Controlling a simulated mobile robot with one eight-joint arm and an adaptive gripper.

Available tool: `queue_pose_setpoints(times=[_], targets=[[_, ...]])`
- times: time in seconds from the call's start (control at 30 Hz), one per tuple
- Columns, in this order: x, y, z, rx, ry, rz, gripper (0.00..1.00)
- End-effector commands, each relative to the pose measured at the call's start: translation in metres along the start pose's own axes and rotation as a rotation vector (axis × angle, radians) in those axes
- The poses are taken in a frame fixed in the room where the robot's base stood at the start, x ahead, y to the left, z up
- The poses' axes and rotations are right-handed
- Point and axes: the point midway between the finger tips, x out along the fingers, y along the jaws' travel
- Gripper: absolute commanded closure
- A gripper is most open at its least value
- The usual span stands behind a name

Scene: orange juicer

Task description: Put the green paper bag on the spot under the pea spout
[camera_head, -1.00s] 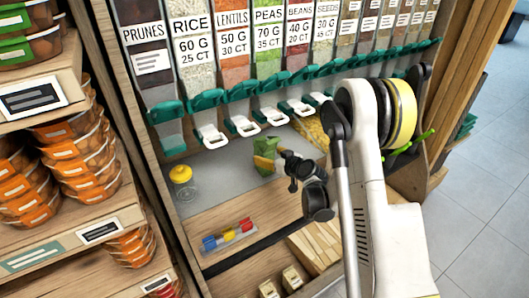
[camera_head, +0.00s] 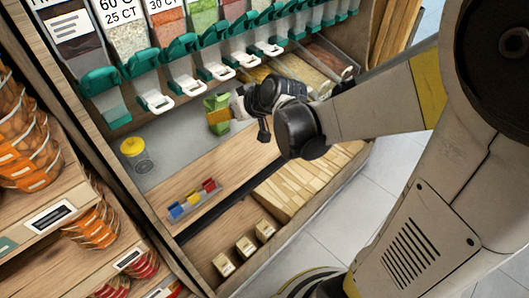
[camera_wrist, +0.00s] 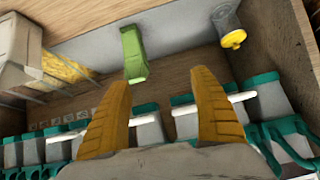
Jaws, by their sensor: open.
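The green paper bag (camera_head: 216,102) stands on the grey strip of the counter under the dispensers. It also shows in the wrist view (camera_wrist: 133,52), beyond and between my finger tips. My gripper (camera_head: 222,116) is just right of the bag in the head view, one orange finger overlapping its lower part. In the wrist view my gripper (camera_wrist: 160,85) has its two orange fingers wide apart with nothing between them. Whether a finger touches the bag I cannot tell. The pea spout (camera_head: 216,72), with a white lever, is above the bag. The spot under it is not distinct.
A rack of coloured clips (camera_head: 193,201) lies in front. Several other spouts line the back, close to my fingers. Bare wood (camera_head: 205,165) is free in front.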

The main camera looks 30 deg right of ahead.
Motion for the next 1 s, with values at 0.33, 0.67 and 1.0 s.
queue_pose_setpoints(times=[0.33, 0.67, 1.0], targets=[[-0.13, -0.042, 0.066, 0.087, -0.197, 0.134, 0.28], [-0.179, -0.044, 0.111, 0.134, -0.259, 0.233, 0.28], [-0.18, -0.044, 0.111, 0.136, -0.259, 0.235, 0.28]])
